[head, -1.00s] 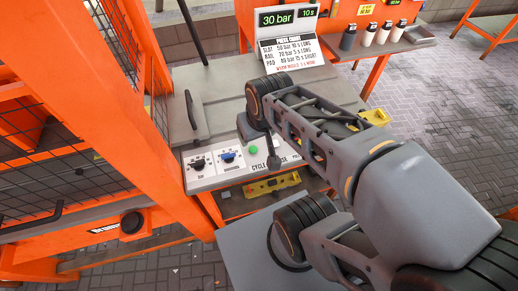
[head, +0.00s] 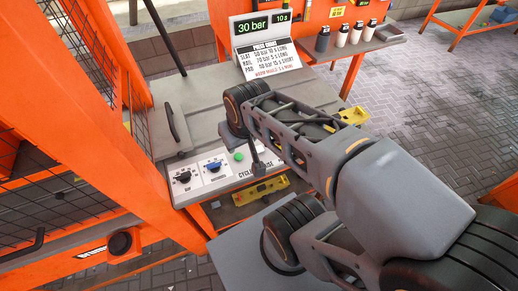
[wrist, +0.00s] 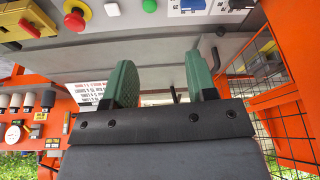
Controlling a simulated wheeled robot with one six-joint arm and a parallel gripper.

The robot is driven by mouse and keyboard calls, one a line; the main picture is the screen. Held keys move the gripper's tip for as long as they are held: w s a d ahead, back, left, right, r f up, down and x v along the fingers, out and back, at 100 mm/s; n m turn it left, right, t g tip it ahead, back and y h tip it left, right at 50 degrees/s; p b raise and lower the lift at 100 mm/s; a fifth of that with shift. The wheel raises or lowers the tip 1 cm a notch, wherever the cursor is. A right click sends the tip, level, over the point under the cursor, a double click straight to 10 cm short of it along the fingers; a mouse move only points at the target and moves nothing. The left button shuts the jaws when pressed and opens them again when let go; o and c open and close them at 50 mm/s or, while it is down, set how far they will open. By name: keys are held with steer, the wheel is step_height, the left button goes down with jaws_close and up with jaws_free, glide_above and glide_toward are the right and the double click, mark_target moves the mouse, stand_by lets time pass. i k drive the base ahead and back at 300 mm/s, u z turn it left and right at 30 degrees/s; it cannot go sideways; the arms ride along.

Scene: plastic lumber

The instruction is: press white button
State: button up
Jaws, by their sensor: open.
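The white button (wrist: 112,9) is a small round cap at the top of the wrist view, between the red mushroom button (wrist: 75,19) and the green button (wrist: 150,6). My gripper (wrist: 163,80) is open and empty, its two green fingers apart and clear of the button, which lies above and left of them in that view. In the head view the green button (head: 239,156) shows on the front panel (head: 213,170). The white button is not visible there; my arm covers the panel's right part. The fingertips cannot be made out in the head view.
Two selector knobs, one black (head: 183,177) and one blue (head: 212,167), sit left of the green button. A display (head: 263,25) reads 30 bar and 10 s. An orange mesh frame (head: 130,130) stands at left. A yellow item (head: 260,191) lies below the panel.

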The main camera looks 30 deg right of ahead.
mark_target(260, 149)
steer(key=z, duration=0.9)
steer(key=k, duration=0.95)
steer(key=u, duration=0.9)
steer(key=i, duration=0.5)
